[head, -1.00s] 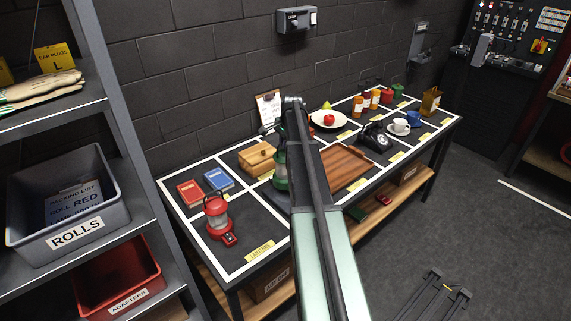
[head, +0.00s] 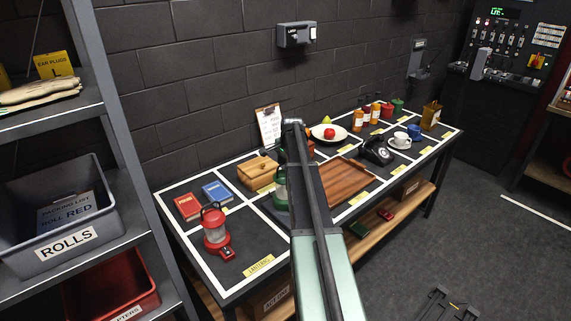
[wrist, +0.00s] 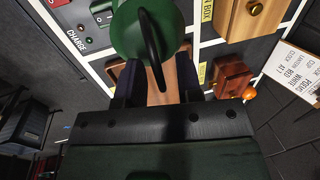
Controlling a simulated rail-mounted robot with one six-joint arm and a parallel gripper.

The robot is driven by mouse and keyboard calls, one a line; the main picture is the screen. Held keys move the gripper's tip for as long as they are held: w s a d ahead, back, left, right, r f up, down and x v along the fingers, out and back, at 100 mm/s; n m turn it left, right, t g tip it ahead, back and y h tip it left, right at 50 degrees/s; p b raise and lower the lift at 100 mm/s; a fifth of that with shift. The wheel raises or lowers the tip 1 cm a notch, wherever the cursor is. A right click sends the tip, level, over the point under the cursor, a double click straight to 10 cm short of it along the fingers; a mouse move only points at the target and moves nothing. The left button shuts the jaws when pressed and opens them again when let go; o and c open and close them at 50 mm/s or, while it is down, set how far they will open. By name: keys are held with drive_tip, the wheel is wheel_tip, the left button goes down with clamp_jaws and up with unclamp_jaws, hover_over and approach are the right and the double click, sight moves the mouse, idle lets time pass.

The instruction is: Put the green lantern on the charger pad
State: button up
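The green lantern (head: 280,188) stands upright on the table, left of my arm and partly covered by it. In the wrist view, its green domed top and dark handle (wrist: 148,35) fill the top middle. My gripper (wrist: 158,78) has its two dark fingers apart at either side below the dome. Their tips seem hidden by the lantern, so whether they touch it cannot be told. A dark panel lettered CHARGE (wrist: 76,41), with small lights and a switch, lies left of the lantern in the wrist view. My arm hides the gripper in the head view.
A red lantern (head: 214,229) stands at the table's front left. A wooden box (head: 257,172) is behind the green lantern, and a wooden tray (head: 350,183) lies to its right. Books (head: 217,191), a black phone (head: 376,151) and a clipboard (head: 268,124) stand around.

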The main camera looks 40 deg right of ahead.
wheel_tip(320, 180, up, 12)
drive_tip(key=s+p, duration=0.2)
drive_tip(key=p, duration=1)
drive_tip(key=shift+s, duration=0.15)
drive_tip(key=s+a+n, duration=0.2)
drive_tip(key=a, duration=0.6)
drive_tip(key=s+a+n, duration=0.2)
drive_tip(key=a+n, duration=0.1)
drive_tip(key=a, duration=0.5)
drive_tip(key=s+a+n+g, duration=0.1)
drive_tip(key=s+a+n, duration=0.5)
drive_tip(key=s+a, duration=0.3)
drive_tip(key=s+a+n+g, duration=0.1)
drive_tip(key=s+a+n, duration=0.5)
drive_tip(key=a, duration=1.2)
drive_tip(key=s, duration=0.4)
drive_tip(key=shift+a+f+n, duration=0.15)
drive_tip(key=shift+a+n, duration=0.05)
drive_tip(key=shift+n, duration=0.2)
